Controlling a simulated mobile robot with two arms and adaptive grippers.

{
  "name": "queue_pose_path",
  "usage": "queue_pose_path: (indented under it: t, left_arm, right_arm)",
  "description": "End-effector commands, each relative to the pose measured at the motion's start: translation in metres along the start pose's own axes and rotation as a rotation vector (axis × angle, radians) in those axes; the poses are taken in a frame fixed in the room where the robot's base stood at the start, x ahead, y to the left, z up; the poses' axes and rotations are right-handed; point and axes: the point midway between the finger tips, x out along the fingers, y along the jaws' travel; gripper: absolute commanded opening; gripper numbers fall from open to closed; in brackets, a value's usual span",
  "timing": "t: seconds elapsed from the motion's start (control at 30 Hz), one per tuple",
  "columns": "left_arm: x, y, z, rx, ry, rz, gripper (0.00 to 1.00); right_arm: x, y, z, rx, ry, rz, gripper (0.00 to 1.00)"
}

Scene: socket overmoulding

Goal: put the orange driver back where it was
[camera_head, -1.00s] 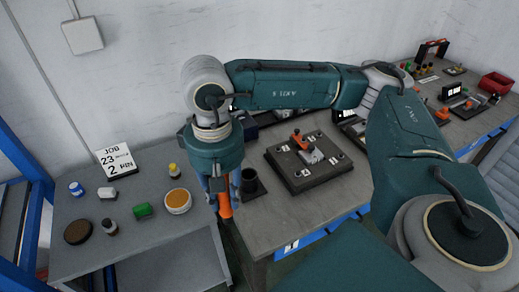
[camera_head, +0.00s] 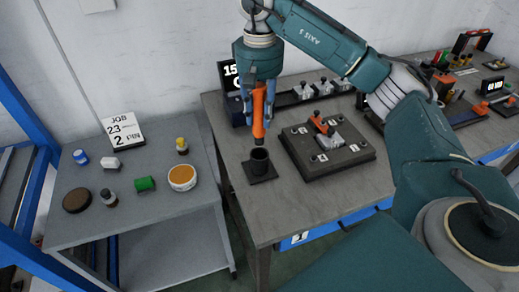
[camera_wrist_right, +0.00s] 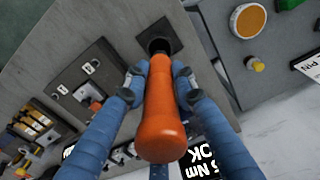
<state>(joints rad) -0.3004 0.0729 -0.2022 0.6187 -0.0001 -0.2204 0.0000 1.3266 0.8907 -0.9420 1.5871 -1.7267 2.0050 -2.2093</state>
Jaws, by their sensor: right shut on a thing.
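The orange driver (camera_head: 259,112) is held upright in my right gripper (camera_head: 260,98), whose blue fingers are shut on it. In the right wrist view the driver (camera_wrist_right: 161,112) points away from the camera, between the fingertips of the gripper (camera_wrist_right: 158,85). Its lower end appears just above the black cup-shaped holder (camera_head: 260,160) on its square base; in the wrist view the holder (camera_wrist_right: 160,44) lies beyond the driver's tip. I cannot tell whether the tip has entered the cup. My left gripper is not in view.
A dark fixture plate (camera_head: 335,158) with an orange-handled clamp stands right of the holder. A display (camera_head: 233,82) stands behind. The grey side table (camera_head: 140,215) on the left carries a job sign (camera_head: 123,131), an orange-topped tub (camera_head: 182,178) and several small items.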

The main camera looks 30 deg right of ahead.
Motion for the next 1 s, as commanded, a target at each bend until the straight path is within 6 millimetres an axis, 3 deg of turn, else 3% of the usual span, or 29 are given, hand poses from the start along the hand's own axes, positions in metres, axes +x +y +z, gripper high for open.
queue_pose_path:
  t: [0.1, 0.3, 0.47, 0.73, 1.0]
  left_arm:
    - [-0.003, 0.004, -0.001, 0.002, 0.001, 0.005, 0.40]
    - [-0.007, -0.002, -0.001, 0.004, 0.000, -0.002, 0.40]
    - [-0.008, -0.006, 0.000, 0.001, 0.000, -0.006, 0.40]
    - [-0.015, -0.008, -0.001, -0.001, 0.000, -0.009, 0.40]
    - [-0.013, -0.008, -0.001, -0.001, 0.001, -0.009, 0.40]
  right_arm:
    - [0.029, 0.001, 0.001, 0.001, -0.003, 0.002, 0.00]
    - [0.058, 0.001, 0.000, 0.001, 0.000, 0.001, 0.00]
    - [0.067, 0.000, 0.000, 0.001, 0.001, 0.001, 0.00]
    - [0.103, 0.001, 0.000, 0.000, 0.001, 0.001, 0.00]
    - [0.106, 0.000, -0.001, 0.000, 0.003, 0.000, 0.00]
